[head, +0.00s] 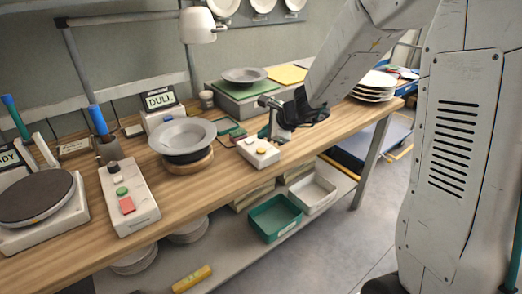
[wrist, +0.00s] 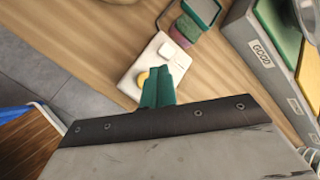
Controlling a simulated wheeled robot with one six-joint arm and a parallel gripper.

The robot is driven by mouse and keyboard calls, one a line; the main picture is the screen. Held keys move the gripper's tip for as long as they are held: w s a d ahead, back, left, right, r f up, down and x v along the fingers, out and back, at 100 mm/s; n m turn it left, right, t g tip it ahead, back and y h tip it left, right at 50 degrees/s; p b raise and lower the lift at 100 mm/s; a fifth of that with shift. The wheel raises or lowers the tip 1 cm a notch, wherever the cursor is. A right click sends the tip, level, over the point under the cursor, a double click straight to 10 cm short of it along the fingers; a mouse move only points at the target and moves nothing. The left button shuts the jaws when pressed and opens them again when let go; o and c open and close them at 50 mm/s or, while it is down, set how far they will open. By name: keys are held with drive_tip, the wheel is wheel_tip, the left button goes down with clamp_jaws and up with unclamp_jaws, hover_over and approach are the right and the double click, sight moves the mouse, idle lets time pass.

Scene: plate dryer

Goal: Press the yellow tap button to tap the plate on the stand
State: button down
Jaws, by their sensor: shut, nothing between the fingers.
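The yellow tap button (head: 262,150) sits on a small white box (head: 250,155) near the front edge of the bench. In the wrist view the yellow button (wrist: 143,78) shows beside my fingers, partly hidden by them. My gripper (head: 265,131) is shut and empty, with its green fingers (wrist: 157,75) close above the box. Whether they touch it cannot be told. The grey plate (head: 184,134) rests on the round wooden stand (head: 188,163), left of the button box.
A display (head: 159,99) behind the plate reads DULL. A white panel (head: 130,205) with green and red buttons lies to the left. A grey box (wrist: 262,50) labelled GOOD stands at the right of the wrist view. A lamp (head: 198,25) hangs above the bench.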

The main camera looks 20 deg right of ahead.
drive_tip(key=shift+r, duration=1.2)
drive_tip(key=shift+a, duration=0.1)
drive_tip(key=s+a+r+n+g+y, duration=0.1)
drive_tip(key=s+a+r+n+g, duration=0.15)
drive_tip(key=s+n, duration=0.6)
drive_tip(key=s+a+r+n+g, duration=0.15)
drive_tip(key=s+n+g, duration=0.3)
drive_tip(key=s, duration=0.65)
drive_tip(key=s+d+r+n+h, duration=0.2)
drive_tip(key=s+d+n, duration=0.1)
drive_tip(key=s, duration=0.5)
drive_tip(key=s+d+r+n+h, duration=0.3)
drive_tip(key=s+n, duration=0.2)
drive_tip(key=s, duration=0.4)
drive_tip(key=shift+s+d+r+h, duration=0.25)
drive_tip(key=shift+s+d+h, duration=0.05)
